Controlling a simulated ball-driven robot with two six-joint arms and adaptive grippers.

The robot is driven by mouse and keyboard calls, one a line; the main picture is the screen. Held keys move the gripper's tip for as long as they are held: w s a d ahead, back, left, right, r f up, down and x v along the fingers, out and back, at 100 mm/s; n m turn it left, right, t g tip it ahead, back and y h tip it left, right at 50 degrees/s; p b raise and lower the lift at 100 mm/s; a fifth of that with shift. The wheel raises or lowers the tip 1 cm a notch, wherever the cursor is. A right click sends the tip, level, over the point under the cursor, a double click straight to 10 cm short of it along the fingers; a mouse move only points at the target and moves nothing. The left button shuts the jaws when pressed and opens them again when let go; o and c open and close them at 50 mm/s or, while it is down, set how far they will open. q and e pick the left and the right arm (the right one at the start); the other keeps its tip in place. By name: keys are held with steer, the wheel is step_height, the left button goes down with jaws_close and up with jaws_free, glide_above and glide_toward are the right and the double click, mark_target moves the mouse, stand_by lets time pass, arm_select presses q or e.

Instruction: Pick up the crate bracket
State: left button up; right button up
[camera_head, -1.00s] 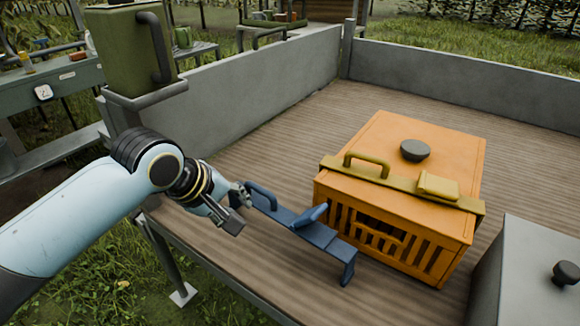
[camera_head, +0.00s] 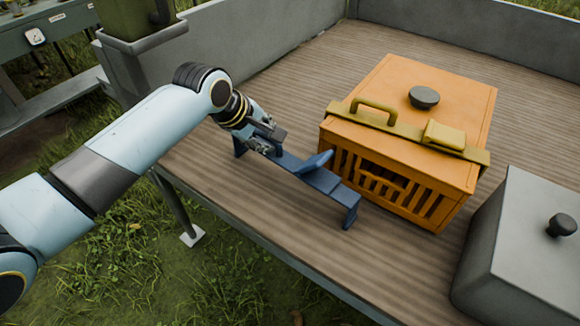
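A blue bracket (camera_head: 318,177) with legs at its ends and a raised slanted tab stands on the wooden deck, left of the orange crate (camera_head: 440,95). My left gripper (camera_head: 272,143) is at the bracket's far left end, over the place of its loop handle, and hides that handle. Its two fingers show near the handle; whether they have closed on it is hidden. A second, olive-yellow bracket (camera_head: 405,130) with a loop handle and a block lies across the crate's top edge. My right gripper is not in view.
A grey box (camera_head: 525,235) with a black knob stands at the right. Low grey walls (camera_head: 275,38) edge the deck (camera_head: 290,105) at the back. A green container (camera_head: 130,18) is at the upper left. Grass lies below the deck's front edge.

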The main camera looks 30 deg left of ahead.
arm_select(q)
steer(key=shift+w+f, duration=0.3)
steer(key=shift+f, duration=0.2)
jaws_close()
